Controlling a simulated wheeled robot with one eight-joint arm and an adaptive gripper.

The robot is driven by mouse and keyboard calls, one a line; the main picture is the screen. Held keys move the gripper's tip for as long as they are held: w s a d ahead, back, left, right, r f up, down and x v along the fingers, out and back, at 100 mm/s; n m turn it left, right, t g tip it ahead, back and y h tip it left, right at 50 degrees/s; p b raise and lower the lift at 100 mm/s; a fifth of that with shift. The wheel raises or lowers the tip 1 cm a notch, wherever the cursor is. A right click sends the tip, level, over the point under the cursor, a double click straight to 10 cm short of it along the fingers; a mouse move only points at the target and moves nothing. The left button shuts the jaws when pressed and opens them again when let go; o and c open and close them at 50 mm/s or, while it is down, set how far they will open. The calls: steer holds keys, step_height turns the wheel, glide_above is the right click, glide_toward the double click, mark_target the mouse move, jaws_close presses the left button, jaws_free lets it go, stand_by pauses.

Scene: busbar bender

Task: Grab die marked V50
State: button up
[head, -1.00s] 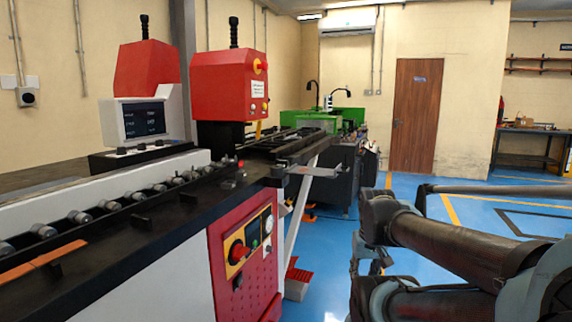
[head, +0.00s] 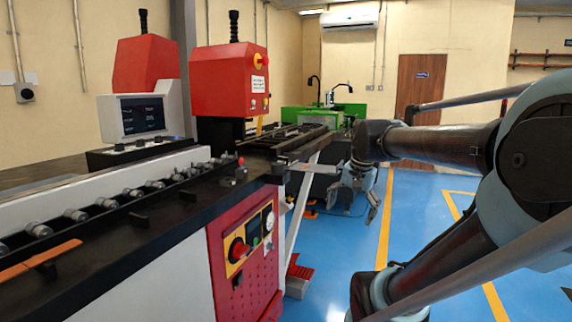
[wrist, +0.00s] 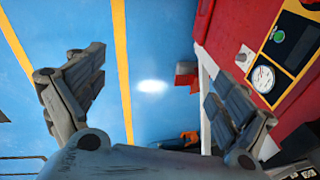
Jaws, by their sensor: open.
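No V50 marking can be read in any view, so I cannot tell which piece is that die. A small grey and red piece (head: 241,172) sits near the bench's right end. My gripper (head: 358,200) is right of the bench end, apart from it, pointing down. In the wrist view my gripper (wrist: 155,78) is open and empty, with blue floor between its fingers.
The red machine front with its control panel (head: 252,240) faces the floor, and its gauge panel (wrist: 275,65) is close to the right finger in the wrist view. A red foot pedal (head: 299,272) is below.

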steer(key=w+a+r+m+y, duration=0.1)
steer(key=w+a+r+m, duration=0.4)
steer(key=w+r, duration=0.4)
steer(key=w+a+r+m+y, duration=0.1)
steer(key=w+a+r+m, duration=0.45)
steer(key=w+r, duration=0.35)
steer(key=w+a+r+m+y, duration=0.1)
steer(key=w+a+r+m, duration=0.4)
steer(key=w+r, duration=0.4)
glide_above(286, 160)
steer(key=w+d, duration=0.2)
steer(key=w, duration=0.1)
steer(key=shift+m+g, duration=0.3)
steer(key=shift+m, duration=0.05)
step_height(286, 160, down, 11)
steer(key=shift+w+d+r, duration=0.1)
steer(key=shift+w+d, duration=0.05)
steer(key=shift+x, duration=3.05)
steer(key=shift+w+d, duration=0.15)
steer(key=shift+w, duration=0.05)
steer(key=shift+c, duration=0.3)
steer(key=c, duration=1.8)
steer(key=shift+c, duration=0.8)
steer(key=shift+r, duration=0.1)
